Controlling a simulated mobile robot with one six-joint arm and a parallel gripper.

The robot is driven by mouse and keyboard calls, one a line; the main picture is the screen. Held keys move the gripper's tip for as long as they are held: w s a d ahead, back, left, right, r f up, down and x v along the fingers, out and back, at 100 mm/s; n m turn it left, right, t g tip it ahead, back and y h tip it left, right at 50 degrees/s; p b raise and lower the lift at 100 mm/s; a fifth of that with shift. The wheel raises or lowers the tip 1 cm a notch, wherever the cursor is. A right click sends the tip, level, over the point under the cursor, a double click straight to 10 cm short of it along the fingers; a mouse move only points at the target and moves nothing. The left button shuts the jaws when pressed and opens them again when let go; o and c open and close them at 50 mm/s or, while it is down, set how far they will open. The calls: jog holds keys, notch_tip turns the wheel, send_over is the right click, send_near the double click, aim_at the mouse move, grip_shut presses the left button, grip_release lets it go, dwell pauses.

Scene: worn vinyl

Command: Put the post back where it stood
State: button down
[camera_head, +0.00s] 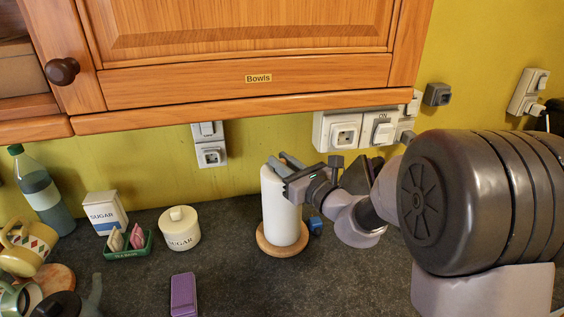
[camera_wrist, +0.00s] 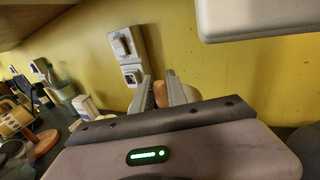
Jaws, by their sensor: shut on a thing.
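The post (camera_wrist: 161,95) shows in the wrist view as a short orange-brown piece between the two fingers of my gripper (camera_wrist: 162,93). In the head view my gripper (camera_head: 283,165) is shut at the top of an upright white roll (camera_head: 282,208). The roll stands over a round wooden base (camera_head: 264,246). Most of the post is hidden by the roll and fingers, and I cannot tell whether its foot touches the base.
Left of the roll are a sugar jar (camera_head: 180,228), a sugar packet (camera_head: 105,212) and a green tray (camera_head: 128,247). A small blue object (camera_head: 316,225) lies right of the roll. A purple block (camera_head: 183,295) lies in front. A wooden cabinet (camera_head: 250,75) hangs above.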

jog(key=c, duration=1.3)
grip_release()
jog(key=shift+s+d+r, duration=0.15)
jog(key=shift+s+d, duration=0.05)
jog(key=shift+s, duration=0.05)
jog(key=p+v, duration=0.2)
jog(key=v, duration=1)
jog(key=s+a+n+g+y, duration=0.2)
jog(key=s+a+n+g, duration=0.85)
jog(key=s+n, duration=0.5)
jog(key=s+d+f+n+h, duration=0.1)
jog(key=s+d+n+h, duration=0.2)
jog(key=d, duration=0.1)
jog(key=s+d+n+t+h, duration=0.1)
jog(key=s+d+n+h, duration=0.2)
jog(key=d, duration=0.1)
jog(key=s+d+f+n+h+b, duration=0.1)
jog(key=s+d+n+h, duration=0.2)
jog(key=d+h, duration=0.1)
jog(key=shift+s+f, duration=0.1)
jog(key=shift+f, duration=0.2)
